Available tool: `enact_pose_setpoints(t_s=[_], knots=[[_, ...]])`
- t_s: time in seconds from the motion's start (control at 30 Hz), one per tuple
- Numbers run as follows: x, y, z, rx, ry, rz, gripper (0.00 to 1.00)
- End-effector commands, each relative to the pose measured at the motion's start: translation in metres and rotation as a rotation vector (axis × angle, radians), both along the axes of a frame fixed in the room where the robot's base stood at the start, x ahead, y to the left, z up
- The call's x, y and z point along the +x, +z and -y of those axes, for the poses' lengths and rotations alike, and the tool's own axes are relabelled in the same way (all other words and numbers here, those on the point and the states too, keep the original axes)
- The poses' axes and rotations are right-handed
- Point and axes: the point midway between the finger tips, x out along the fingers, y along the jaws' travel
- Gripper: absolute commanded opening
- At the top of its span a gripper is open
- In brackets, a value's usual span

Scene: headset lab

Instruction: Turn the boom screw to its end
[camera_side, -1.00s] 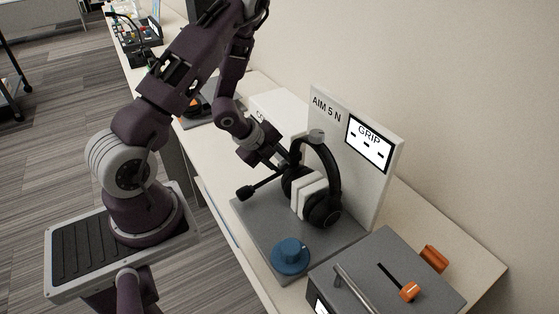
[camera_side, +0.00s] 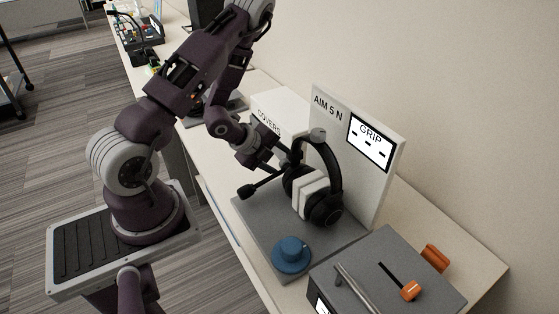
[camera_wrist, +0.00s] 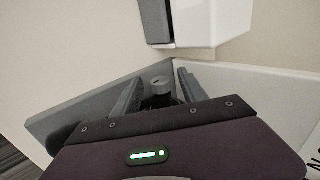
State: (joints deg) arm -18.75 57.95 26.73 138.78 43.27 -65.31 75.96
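A black headset (camera_side: 332,180) with white blocks between its ear cups stands on a grey base plate (camera_side: 250,232). Its mic boom (camera_side: 262,184) points left, ending in a dark tip. My gripper (camera_side: 288,154) is at the headset's far left side, above the boom; its fingertips are partly hidden there. In the wrist view, my gripper (camera_wrist: 160,82) is open, with a finger on each side of a grey slotted cylinder (camera_wrist: 160,86), which looks like the screw head. Gaps show beside it. Whether either finger touches it, I cannot tell.
A white panel (camera_side: 340,112) reading "AIM 5 N" stands behind the headset, with a GRIP display (camera_side: 370,143). A white COVERS box (camera_side: 283,108) is behind my gripper. A blue knob (camera_side: 291,254) and a grey box with an orange slider (camera_side: 411,290) are in front.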

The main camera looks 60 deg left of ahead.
Motion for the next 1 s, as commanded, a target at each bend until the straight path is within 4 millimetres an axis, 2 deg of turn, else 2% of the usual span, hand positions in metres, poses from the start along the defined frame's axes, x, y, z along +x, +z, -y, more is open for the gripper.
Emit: enact_pose_setpoints(t_s=[0.23,0.37,0.53,0.7,0.8,1.0], knots=[[-0.001,0.001,0.0,0.0,0.0,0.0,0.5],[-0.009,0.011,-0.001,-0.001,0.002,0.001,0.5],[-0.032,0.039,-0.001,0.0,0.005,0.002,0.5],[-0.031,0.077,0.0,0.003,-0.003,0.01,0.5],[-0.032,0.094,0.0,0.003,-0.003,0.007,0.5],[-0.033,0.108,0.0,0.001,-0.001,0.001,0.5]])
